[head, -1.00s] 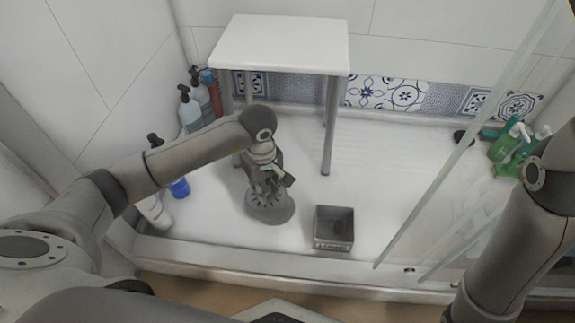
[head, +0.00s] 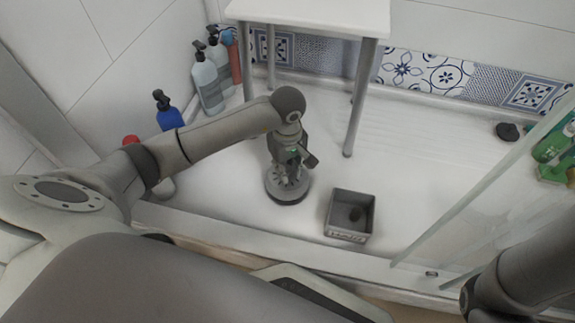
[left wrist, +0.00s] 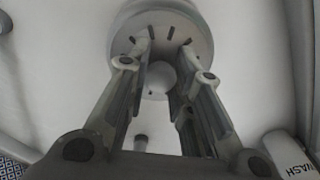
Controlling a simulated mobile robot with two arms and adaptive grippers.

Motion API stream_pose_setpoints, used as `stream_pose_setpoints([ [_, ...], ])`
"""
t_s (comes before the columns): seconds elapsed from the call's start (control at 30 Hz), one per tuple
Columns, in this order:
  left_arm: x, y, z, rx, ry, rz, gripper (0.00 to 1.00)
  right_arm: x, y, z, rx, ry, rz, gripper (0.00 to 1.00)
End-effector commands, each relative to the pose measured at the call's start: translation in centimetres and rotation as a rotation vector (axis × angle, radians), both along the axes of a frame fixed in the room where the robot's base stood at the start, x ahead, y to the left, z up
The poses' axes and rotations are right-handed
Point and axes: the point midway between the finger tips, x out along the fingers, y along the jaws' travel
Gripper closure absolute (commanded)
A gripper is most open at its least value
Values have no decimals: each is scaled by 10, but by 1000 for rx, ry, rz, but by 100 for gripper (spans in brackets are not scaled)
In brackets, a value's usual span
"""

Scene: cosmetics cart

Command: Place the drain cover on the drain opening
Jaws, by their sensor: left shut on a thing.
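The drain cover (head: 288,184) is a grey slotted disk below my left gripper (head: 284,172) in the head view. In the left wrist view it shows as a pale round disk (left wrist: 196,40) with dark slots and a pale round middle part. My left gripper (left wrist: 160,62) is shut on the drain cover, its two fingers reaching to the middle. A dark rim shows around the cover's lower edge. I cannot tell whether the cover touches the floor. The drain opening cannot be made out. Of my right arm only a link shows at the lower right; its gripper is out of view.
A grey open box (head: 348,235) stands right of the cover, with a dark object inside. A white stool (head: 310,14) stands behind. Several bottles (head: 207,80) line the left wall. A glass panel (head: 480,190) is at right. The white floor (head: 430,140) between stool and glass is clear.

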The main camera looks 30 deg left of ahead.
Motion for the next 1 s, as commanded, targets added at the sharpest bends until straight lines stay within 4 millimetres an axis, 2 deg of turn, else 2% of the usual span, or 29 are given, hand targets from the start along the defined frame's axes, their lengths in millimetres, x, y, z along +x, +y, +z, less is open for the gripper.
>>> stream_pose_setpoints([
  [0.03, 0, 0, -8, -1, 0, 0, 100, 0, 0, -7, 0, 0, 0, 54],
  [0.13, 0, 0, -12, 0, -1, -1, 100, 2, 0, -11, -1, 3, -1, 54],
  [1.0, 0, 0, -20, 0, -1, -1, 100, 2, 0, -17, -1, 3, -1, 54],
])
